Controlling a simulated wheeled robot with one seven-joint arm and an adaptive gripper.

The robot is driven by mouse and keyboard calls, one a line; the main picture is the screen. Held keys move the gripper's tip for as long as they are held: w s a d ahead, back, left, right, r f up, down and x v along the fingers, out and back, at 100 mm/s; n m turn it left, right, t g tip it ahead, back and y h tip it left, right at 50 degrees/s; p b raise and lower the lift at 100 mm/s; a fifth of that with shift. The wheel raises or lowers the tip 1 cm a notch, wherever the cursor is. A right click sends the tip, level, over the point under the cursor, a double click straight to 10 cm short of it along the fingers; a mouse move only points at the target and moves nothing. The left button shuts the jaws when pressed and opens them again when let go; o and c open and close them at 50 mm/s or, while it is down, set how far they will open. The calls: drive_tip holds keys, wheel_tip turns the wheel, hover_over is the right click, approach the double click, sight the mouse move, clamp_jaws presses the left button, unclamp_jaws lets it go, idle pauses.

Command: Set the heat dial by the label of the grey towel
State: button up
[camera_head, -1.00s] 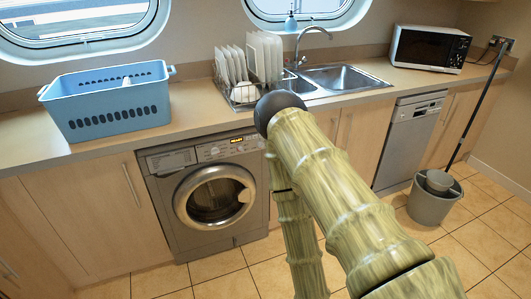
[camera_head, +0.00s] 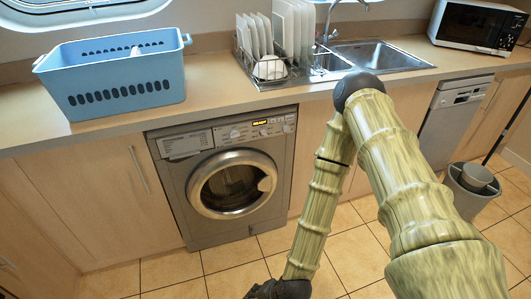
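The washing machine (camera_head: 232,190) stands under the counter, its round door shut. No grey towel or label can be made out. A blue basket (camera_head: 120,95) on the counter at left holds something small and whitish, mostly hidden by the basket wall. My gripper (camera_head: 272,292) is a dark shape at the bottom edge, low in front of the machine and apart from the panel. It is partly cut off and its fingers cannot be made out.
A dish rack (camera_head: 262,70) with white plates stands on the counter (camera_head: 205,90) beside the sink (camera_head: 378,55). A microwave (camera_head: 475,25) is at the back right. A grey bucket (camera_head: 470,190) stands on the floor at right. Tiled floor before the machine is clear.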

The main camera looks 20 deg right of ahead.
drive_tip(key=w+a+r+m+t+y+b, duration=0.1)
drive_tip(key=w+a+m+t+b, duration=0.25)
drive_tip(key=w+m, duration=0.6)
drive_tip(key=m+t+h+b, duration=0.5)
drive_tip(key=m+t+b, duration=0.5)
drive_tip(key=m, duration=1.1)
approach(264, 134)
drive_tip(key=w+f+t, duration=0.1)
drive_tip(key=w+f, duration=0.1)
drive_tip(key=w, duration=0.6)
drive_tip(key=shift+w+p, duration=0.2)
drive_tip(key=shift+p, duration=0.15)
drive_tip(key=shift+f, duration=0.1)
drive_tip(key=c, duration=1)
